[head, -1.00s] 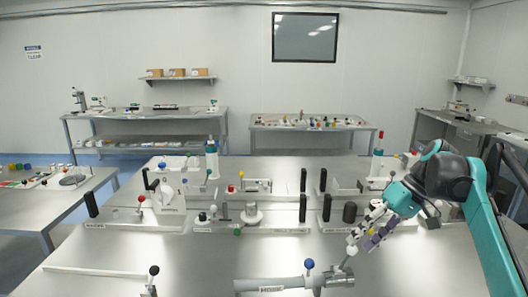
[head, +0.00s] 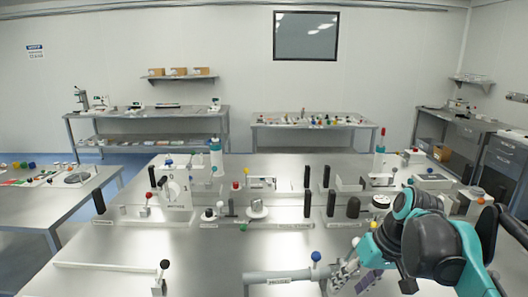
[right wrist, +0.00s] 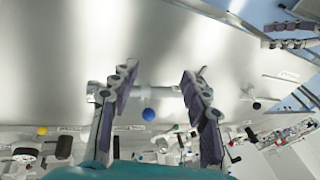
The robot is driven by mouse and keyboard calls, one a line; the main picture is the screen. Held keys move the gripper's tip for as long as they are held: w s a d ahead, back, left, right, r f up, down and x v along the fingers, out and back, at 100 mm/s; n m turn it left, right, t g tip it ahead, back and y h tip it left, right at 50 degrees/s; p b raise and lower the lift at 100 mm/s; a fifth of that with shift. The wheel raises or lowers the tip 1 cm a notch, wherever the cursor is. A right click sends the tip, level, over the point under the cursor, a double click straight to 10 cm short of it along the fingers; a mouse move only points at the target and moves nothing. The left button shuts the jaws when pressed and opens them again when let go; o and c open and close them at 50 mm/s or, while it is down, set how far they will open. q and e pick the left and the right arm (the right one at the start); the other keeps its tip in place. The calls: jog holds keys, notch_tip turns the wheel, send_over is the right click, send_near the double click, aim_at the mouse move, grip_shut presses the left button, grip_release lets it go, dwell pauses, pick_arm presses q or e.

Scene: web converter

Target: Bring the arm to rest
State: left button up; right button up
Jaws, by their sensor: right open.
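My right arm comes in from the right of the head view. Its gripper (head: 352,279) is low over the front right of the steel table (head: 205,262), close beside the grey cylinder with a blue ball knob (head: 316,257).
Several fixtures with levers, black posts and knobs, such as the white dial plate (head: 176,192), stand across the middle of the table. A black-knobbed lever (head: 164,266) stands at the front left. The front table surface between is bare.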

pick_arm(q)
jog(key=s+a+m+y, duration=0.1)
jog(key=m+y, duration=0.1)
jog(key=s+a+m+y, duration=0.1)
jog(key=m+y, duration=0.1)
jog(key=m, duration=0.1)
jog(key=s+a+m+y, duration=0.1)
jog(key=s+m, duration=0.1)
jog(key=m, duration=0.1)
jog(key=shift+a+r+y, duration=0.15)
jog(key=shift+r+y, duration=0.2)
jog(key=shift+y, duration=0.05)
pick_arm(e)
jog(key=s+a+f+t+h, duration=0.1)
jog(key=s+f+t, duration=0.1)
jog(key=s+f, duration=0.3)
jog(key=s+a+f+m+t+h, duration=0.1)
jog(key=s+f+t+h, duration=0.1)
jog(key=s+f, duration=0.4)
notch_tip(320, 180, down, 4)
jog(key=shift+s+f+t, duration=0.15)
jog(key=shift+f+t, duration=0.05)
jog(key=shift+t, duration=0.3)
